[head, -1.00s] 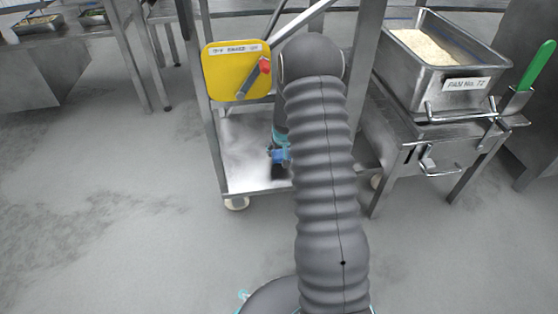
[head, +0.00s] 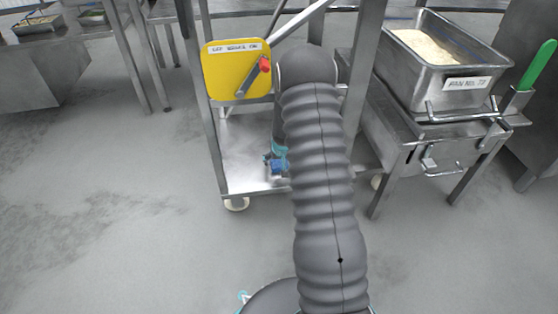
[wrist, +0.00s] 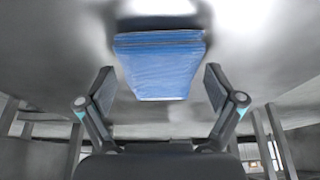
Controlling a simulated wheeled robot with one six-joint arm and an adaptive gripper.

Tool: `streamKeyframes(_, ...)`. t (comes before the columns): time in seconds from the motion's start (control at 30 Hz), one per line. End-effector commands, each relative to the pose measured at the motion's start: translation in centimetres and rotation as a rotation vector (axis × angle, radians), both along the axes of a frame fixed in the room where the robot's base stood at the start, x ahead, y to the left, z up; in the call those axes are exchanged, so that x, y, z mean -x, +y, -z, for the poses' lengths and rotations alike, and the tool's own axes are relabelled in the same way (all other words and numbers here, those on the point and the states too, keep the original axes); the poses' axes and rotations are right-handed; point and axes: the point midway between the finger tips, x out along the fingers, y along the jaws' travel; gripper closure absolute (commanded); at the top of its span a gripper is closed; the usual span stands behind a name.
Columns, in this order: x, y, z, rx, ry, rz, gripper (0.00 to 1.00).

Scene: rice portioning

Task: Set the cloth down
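The blue folded cloth (wrist: 160,70) lies flat against a grey metal surface in the wrist view. It is between the two fingers of my gripper (wrist: 160,92), which stand apart with a narrow gap on each side of the cloth. My gripper is open. In the head view, a small blue patch that looks like the cloth (head: 278,167) shows low over the metal shelf (head: 245,165) of the stand. My arm hides much of the shelf and part of my gripper there.
A yellow panel (head: 222,77) with a red-tipped lever is fixed to the stand's front. To the right is a pan of rice (head: 447,85) on a metal stand, with a green-handled tool (head: 538,65) beside it. The floor at left is clear.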

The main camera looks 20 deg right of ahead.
Motion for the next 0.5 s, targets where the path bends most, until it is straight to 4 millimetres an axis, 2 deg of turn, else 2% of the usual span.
streamKeyframes(0.33,0.0,0.0,-0.2,0.0,0.0,0.0,0.03)
streamKeyframes(0.5,0.5,0.1,-1.9,0.001,-0.002,0.0,0.03)
